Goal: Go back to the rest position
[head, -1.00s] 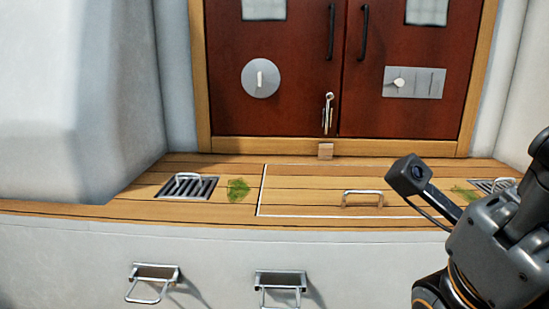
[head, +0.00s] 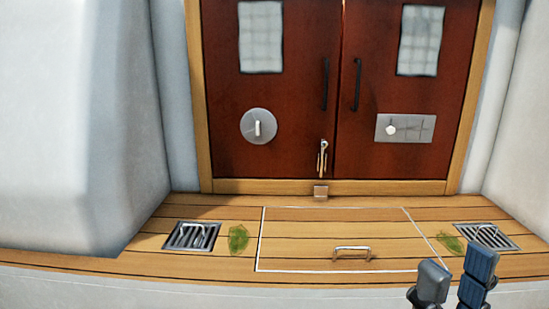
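My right gripper (head: 455,283) shows at the bottom right of the head view, with only its finger ends in the picture. The two fingers stand apart with a gap between them, and nothing shows in the gap. They appear in front of the wooden deck's front edge, below the right drain grate (head: 485,236). The rest of my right arm is out of the picture. My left gripper is not in view.
Dark red double doors (head: 290,133) stand shut behind the wooden deck (head: 225,262). A hatch with a metal handle (head: 352,252) is set into the deck. A left drain grate (head: 192,236) and green weed clumps (head: 238,239) lie nearby. White walls flank both sides.

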